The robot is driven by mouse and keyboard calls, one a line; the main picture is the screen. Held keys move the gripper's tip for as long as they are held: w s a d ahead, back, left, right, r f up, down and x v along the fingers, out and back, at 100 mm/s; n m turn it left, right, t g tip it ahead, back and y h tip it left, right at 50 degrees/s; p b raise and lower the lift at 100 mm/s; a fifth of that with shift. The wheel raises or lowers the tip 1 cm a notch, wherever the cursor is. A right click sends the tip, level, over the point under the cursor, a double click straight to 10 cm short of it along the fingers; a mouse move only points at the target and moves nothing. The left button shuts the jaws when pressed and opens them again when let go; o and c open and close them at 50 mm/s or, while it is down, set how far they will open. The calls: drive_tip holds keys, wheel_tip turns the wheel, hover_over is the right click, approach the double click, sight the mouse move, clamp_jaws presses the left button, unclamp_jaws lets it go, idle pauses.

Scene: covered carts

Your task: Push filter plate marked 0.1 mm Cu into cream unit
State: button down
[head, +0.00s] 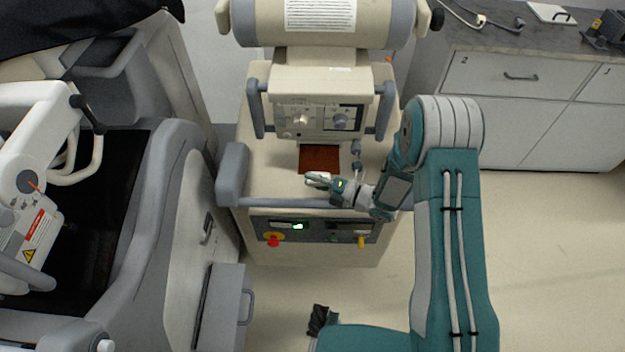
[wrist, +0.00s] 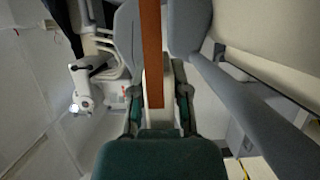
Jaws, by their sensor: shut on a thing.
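A copper-brown plate (head: 319,158) is in front of the control panel of the cream unit (head: 285,80), over its cream top. No marking on the plate is legible. My gripper (head: 318,179) is at the plate's near edge, above the front grey rail. In the wrist view the plate (wrist: 151,50) is a narrow brown strip running up out of the picture from between the fingers of my gripper (wrist: 158,100). The gripper is shut on the plate. I cannot tell whether the plate's far edge touches the unit, and no slot is visible.
A grey rail (head: 300,203) crosses the unit's front, above a lower panel with a red knob (head: 273,240). Grey handles (head: 255,108) flank the upper panel. A large grey machine (head: 170,190) stands close on the left. A counter (head: 540,75) stands at the back right.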

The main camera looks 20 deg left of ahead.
sight(322, 173)
drive_tip(key=shift+w+a, duration=0.2)
drive_tip(key=shift+w, duration=0.6)
drive_tip(key=shift+w+a, duration=0.2)
drive_tip(key=shift+w, duration=0.6)
drive_tip(key=c, duration=0.5)
unclamp_jaws()
drive_tip(key=shift+c, duration=0.2)
drive_tip(key=shift+d, duration=0.1)
drive_tip(key=d, duration=0.4)
drive_tip(key=s+d, duration=0.1)
drive_tip(key=d, duration=0.2)
drive_tip(key=s+d, duration=0.1)
drive_tip(key=d, duration=0.3)
drive_tip(key=shift+d, duration=0.35)
